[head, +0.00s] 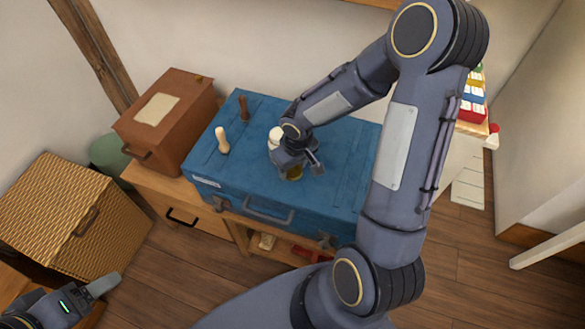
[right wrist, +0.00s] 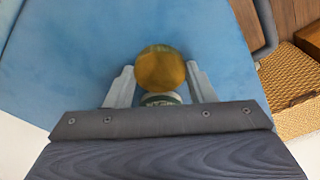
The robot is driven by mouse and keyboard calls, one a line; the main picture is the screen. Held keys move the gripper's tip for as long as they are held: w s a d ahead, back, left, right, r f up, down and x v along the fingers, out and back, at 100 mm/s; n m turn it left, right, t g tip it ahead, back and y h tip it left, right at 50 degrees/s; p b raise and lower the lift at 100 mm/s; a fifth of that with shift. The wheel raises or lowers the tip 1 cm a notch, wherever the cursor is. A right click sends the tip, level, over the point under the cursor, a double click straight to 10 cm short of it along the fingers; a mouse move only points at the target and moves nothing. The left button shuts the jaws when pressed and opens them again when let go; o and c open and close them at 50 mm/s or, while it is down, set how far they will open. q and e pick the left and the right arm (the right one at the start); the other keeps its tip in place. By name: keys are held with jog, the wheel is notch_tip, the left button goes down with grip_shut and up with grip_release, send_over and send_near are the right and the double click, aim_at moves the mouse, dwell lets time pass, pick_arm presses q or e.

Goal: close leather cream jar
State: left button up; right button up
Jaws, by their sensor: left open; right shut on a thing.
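My right gripper (head: 299,166) is low over the blue trunk (head: 345,150), its fingers around a small round amber-gold thing (head: 293,173). In the right wrist view the round amber-gold face (right wrist: 160,68) sits between the fingertips of my right gripper (right wrist: 162,80). A pale band with dark green marking (right wrist: 160,99) shows just below that face. It looks like the leather cream jar or its lid; I cannot tell which part is gripped or whether the two are joined. My left gripper (head: 96,289) is open and empty at the lower left, far from the trunk.
On the trunk stand a pale wooden-looking peg shape (head: 222,140), a dark brown one (head: 243,108) and a white object (head: 275,136) partly behind my right gripper. A brown box (head: 170,120) is left of the trunk, a wicker chest (head: 75,215) further left. The trunk's front left top is clear.

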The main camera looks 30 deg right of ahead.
aim_at(293, 170)
jog(key=shift+r, duration=0.55)
notch_tip(293, 170, up, 2)
jog(key=shift+w+r+p, duration=0.1)
jog(key=shift+r+p, duration=0.05)
jog(key=shift+p, duration=0.3)
jog(key=a+r+b, duration=0.1)
jog(key=a+r, duration=0.8)
jog(key=a, duration=0.5)
jog(key=shift+s+r, duration=0.3)
jog(key=shift+s, duration=0.15)
